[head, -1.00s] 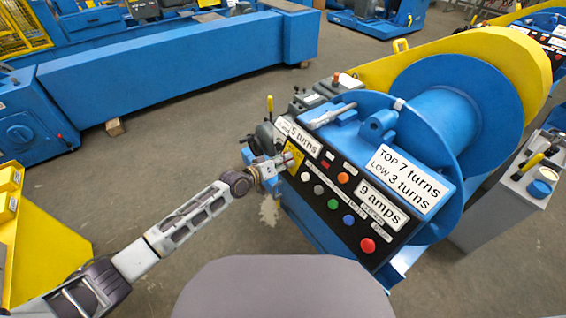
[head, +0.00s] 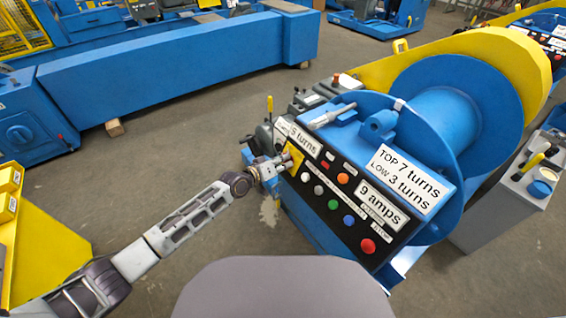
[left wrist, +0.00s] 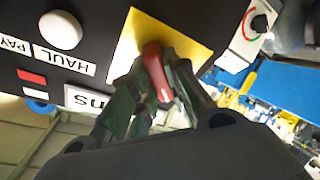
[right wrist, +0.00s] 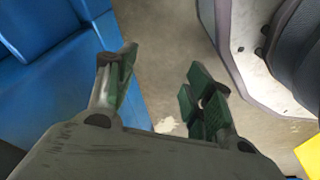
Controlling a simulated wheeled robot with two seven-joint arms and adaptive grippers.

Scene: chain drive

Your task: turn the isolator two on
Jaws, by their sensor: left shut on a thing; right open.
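The isolator switch is a red handle (left wrist: 157,72) on a yellow plate (left wrist: 172,38) on the black control panel (head: 327,196). I cannot read a number on it. My left gripper (head: 283,163) is at the panel's left end, where the yellow plate (head: 293,158) shows in the head view. In the left wrist view the left gripper (left wrist: 155,88) has its fingers on both sides of the red handle, shut on it. The fingers hide part of the handle and plate. My right gripper (right wrist: 163,82) is open and empty, above the floor beside a blue surface.
The panel carries a white button (left wrist: 61,30), a red button (head: 368,245), and several other coloured buttons and labels. A blue drum (head: 440,120) with a yellow guard (head: 480,48) stands behind. A second dial plate (left wrist: 246,30) lies near the isolator. Grey floor (head: 190,130) is clear at left.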

